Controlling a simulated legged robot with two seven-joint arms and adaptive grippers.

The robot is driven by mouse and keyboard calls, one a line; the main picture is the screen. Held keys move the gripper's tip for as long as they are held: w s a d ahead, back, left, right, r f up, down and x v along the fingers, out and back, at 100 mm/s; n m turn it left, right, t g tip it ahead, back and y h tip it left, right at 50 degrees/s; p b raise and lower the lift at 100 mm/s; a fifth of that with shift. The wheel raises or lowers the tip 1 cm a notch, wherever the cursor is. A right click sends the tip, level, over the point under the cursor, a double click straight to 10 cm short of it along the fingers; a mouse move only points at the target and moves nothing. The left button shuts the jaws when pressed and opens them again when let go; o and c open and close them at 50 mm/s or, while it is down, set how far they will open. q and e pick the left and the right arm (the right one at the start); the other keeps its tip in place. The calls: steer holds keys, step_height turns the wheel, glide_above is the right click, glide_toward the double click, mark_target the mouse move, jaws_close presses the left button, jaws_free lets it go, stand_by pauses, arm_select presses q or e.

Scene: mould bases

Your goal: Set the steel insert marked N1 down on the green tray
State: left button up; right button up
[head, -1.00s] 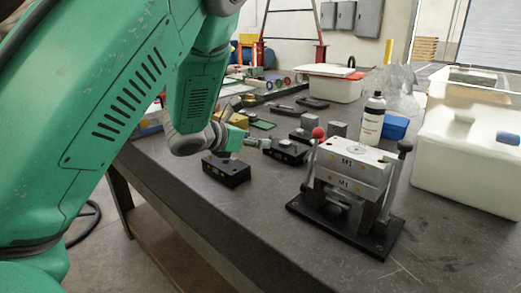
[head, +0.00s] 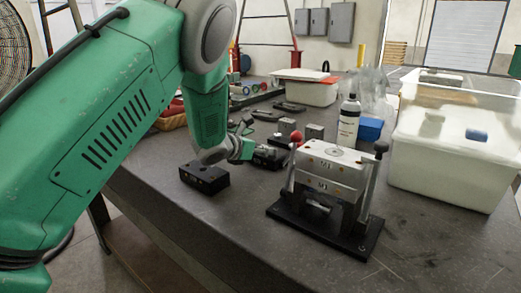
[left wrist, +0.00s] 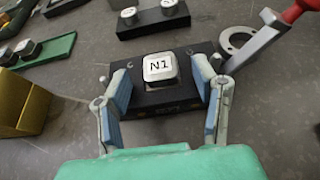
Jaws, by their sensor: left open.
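The steel insert N1 (left wrist: 160,66) is a light square piece with a black "N1" on its top. It sits in a black base (left wrist: 155,101). My left gripper (left wrist: 161,68) is open, with one blue-padded finger on each side of the insert; I cannot tell whether they touch it. In the head view, my left gripper (head: 246,149) is at the black base (head: 271,156), and the arm hides part of the area. A green tray (left wrist: 60,48) lies at the upper left of the left wrist view, with light round-cornered pieces at its left end. My right gripper is not in view.
A mould with a red-knobbed lever (head: 325,180) stands right of the gripper. A loose black block (head: 204,178) is in front. A gold block (left wrist: 22,105) and a black base with pieces (left wrist: 152,21) lie near the insert. A bottle (head: 348,122) and white bin (head: 450,150) stand farther right.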

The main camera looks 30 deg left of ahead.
arm_select(q)
steer(key=shift+w+a+f, duration=0.1)
steer(key=shift+a, duration=0.1)
steer(key=shift+d, duration=0.25)
jaws_close()
steer(key=shift+r, duration=0.2)
steer(key=shift+a+r, duration=0.15)
steer(key=shift+r, duration=0.15)
steer(key=shift+r+p, duration=0.5)
steer(key=shift+r, duration=0.1)
